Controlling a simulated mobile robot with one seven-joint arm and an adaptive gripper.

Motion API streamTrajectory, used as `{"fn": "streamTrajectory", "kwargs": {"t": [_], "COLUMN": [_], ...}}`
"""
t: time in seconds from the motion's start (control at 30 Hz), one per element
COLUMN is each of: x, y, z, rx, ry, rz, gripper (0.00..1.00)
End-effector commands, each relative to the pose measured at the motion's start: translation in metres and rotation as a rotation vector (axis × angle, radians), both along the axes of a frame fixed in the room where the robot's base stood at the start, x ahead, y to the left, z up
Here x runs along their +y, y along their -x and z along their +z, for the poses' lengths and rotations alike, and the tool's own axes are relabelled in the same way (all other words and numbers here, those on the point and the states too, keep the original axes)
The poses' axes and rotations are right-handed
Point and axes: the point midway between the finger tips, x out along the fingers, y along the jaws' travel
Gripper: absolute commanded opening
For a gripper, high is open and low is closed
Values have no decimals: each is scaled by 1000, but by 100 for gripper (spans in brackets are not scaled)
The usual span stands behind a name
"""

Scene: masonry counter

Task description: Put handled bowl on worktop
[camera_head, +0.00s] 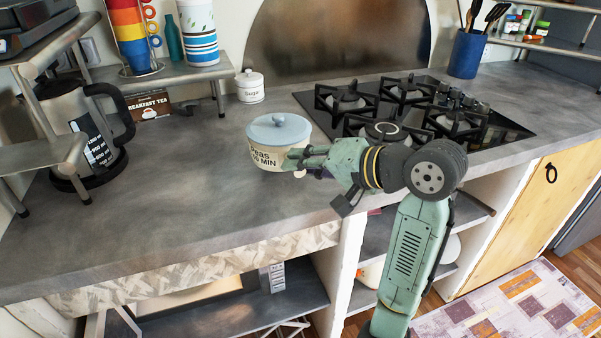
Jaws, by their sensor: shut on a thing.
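The handled bowl (262,143) is a round cream pot with a pale blue lid and dark lettering that includes "Peas" and "MIN". It is upright at the worktop (190,205), left of the hob; I cannot tell whether its base touches the surface. My gripper (297,161) reaches in from the right and is shut on the bowl at its front right side. The green fingers hide that part of the bowl and any handle there.
A gas hob (415,112) is behind and right of my gripper. A white sugar jar (250,87) stands behind the bowl. A kettle (88,140) and a tea box (149,106) are at the left. The worktop between kettle and bowl is clear.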

Motion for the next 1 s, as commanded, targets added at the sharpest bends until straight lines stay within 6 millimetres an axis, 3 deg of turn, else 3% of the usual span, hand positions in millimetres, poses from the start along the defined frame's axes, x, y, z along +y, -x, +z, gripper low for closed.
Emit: {"fn": "streamTrajectory", "kwargs": {"t": [0.1, 0.4, 0.73, 0.77, 1.0], "x": [5, 4, 4, 4, 4], "y": [-13, -12, -12, -12, -12], "z": [1, -34, -37, -38, -38], "rx": [0, -2, -4, 0, 0], "ry": [-2, -2, -1, 1, 1], "rz": [1, -1, -1, 0, 0], "gripper": [0, 0, 0, 20, 36]}}
